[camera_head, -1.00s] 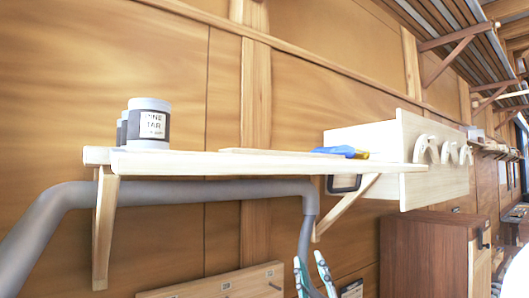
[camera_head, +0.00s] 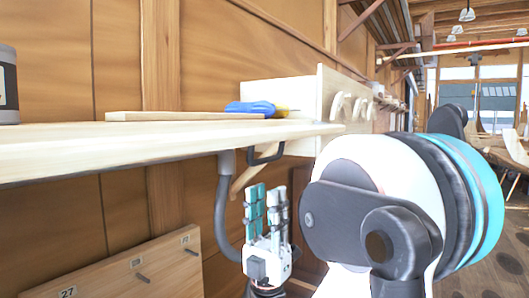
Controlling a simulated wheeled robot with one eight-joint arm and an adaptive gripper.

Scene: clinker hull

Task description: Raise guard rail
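My gripper (camera_head: 266,208) points upward below the shelf, its teal-padded fingers apart and nothing seen between them. A grey bent tube (camera_head: 221,207) hangs under the shelf and curves down behind my gripper; I cannot tell whether they touch. A dark handle-like loop (camera_head: 267,154) shows under the shelf's right part, above my gripper and apart from it. No part is plainly recognisable as the guard rail; I cannot tell whether it is the tube, the loop or the shelf's front edge.
The wooden shelf (camera_head: 150,140) overhangs my gripper. A numbered board (camera_head: 130,265) with pegs leans below.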

